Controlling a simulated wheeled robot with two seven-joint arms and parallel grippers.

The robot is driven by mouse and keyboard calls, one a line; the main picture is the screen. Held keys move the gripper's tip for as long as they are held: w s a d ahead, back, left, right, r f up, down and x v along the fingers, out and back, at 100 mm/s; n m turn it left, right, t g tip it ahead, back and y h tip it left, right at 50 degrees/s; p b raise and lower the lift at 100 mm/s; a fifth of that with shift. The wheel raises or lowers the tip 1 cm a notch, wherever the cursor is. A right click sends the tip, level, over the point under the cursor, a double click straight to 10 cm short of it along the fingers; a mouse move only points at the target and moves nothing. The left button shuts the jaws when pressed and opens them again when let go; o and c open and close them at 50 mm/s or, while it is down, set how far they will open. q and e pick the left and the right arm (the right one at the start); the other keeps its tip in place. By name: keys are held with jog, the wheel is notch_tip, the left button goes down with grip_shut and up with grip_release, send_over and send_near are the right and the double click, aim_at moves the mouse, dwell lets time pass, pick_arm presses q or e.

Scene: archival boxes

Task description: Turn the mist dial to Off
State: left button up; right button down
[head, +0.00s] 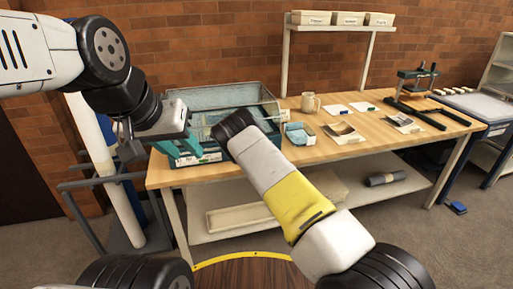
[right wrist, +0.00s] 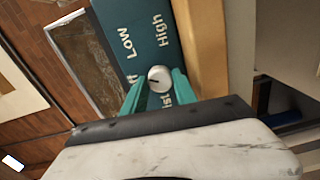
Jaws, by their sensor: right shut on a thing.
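The mist dial (right wrist: 159,78) is a round pale knob on a teal panel (right wrist: 135,15) in the right wrist view. The panel reads Low and High, with lettering ending in "ff" partly hidden by a finger. A dark mark on the dial lies on its left side, towards that lettering. My right gripper (right wrist: 157,88) has its teal fingers on both sides of the dial, shut on it. In the head view that gripper is hidden behind its own wrist at the teal glass-topped box (head: 215,97). My left gripper (head: 160,150) is open and empty in front of the box's left end.
The box stands at the left end of a wooden table (head: 350,158). A shelf with boxes (head: 340,18) stands behind. A dark press (head: 415,85) is at the far right.

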jog(key=n, duration=0.5)
jog(key=shift+a+n, duration=0.1)
jog(key=shift+n, duration=0.3)
dwell(0.4)
jog(key=c, duration=1)
grip_release()
jog(key=shift+o, duration=0.2)
